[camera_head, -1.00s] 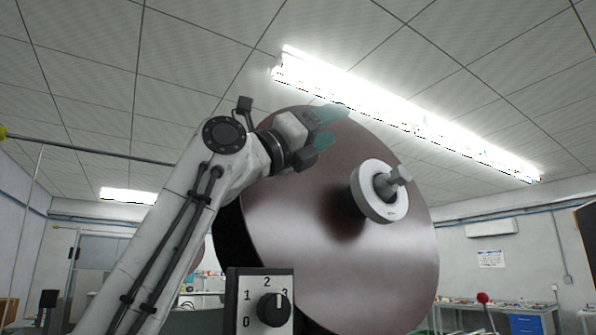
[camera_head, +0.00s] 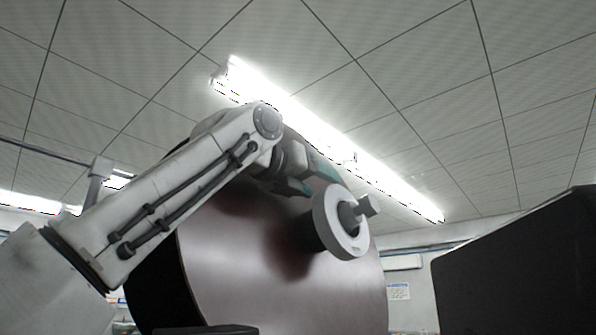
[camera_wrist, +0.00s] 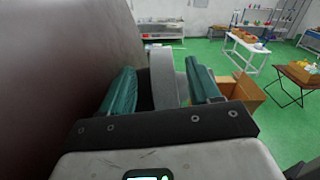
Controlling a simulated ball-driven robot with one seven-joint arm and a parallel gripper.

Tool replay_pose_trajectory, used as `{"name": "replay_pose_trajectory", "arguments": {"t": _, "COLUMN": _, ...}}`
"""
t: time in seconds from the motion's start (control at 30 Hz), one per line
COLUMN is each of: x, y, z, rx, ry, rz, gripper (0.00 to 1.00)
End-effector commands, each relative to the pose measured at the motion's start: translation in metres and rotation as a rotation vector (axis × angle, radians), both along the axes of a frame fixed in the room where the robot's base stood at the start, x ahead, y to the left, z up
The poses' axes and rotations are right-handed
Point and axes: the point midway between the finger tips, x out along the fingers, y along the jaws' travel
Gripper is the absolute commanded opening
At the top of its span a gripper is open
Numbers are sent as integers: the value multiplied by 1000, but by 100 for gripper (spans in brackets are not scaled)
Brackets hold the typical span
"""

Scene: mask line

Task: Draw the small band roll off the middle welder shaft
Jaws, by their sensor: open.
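The small band roll (camera_head: 322,222) is a whitish ring around the grey shaft (camera_head: 362,209), standing out from the face of a large dark brown disc (camera_head: 240,270). My gripper (camera_head: 308,179) is open, with teal fingers, at the upper left of the roll and close to the disc. In the wrist view, the roll's edge (camera_wrist: 164,78) shows edge-on between the two spread fingers of my gripper (camera_wrist: 162,88). I cannot tell whether either finger touches it. The disc (camera_wrist: 70,70) fills the left of that view. Most of the shaft behind the roll is hidden.
A large dark box shape (camera_head: 515,265) stands at the right of the head view. The wrist view shows green floor, a white table (camera_wrist: 246,50), a table with a brown box (camera_wrist: 302,74) and cardboard boxes (camera_wrist: 240,90) beyond the fingers.

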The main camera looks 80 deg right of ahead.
Motion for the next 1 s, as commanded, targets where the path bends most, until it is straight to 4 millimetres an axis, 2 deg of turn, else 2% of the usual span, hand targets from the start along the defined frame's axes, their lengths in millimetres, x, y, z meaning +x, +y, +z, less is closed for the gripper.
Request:
{"name": "replay_pose_trajectory", "arguments": {"t": 0.1, "x": -11, "y": -17, "z": 2, "rx": 1, "ry": 1, "rz": -2, "gripper": 62}}
{"name": "replay_pose_trajectory", "arguments": {"t": 0.3, "x": -21, "y": -37, "z": 1, "rx": 0, "ry": 1, "rz": -1, "gripper": 62}}
{"name": "replay_pose_trajectory", "arguments": {"t": 0.73, "x": -25, "y": -43, "z": 0, "rx": 0, "ry": 1, "rz": -1, "gripper": 62}}
{"name": "replay_pose_trajectory", "arguments": {"t": 1.0, "x": -25, "y": -43, "z": 0, "rx": 0, "ry": 1, "rz": -1, "gripper": 36}}
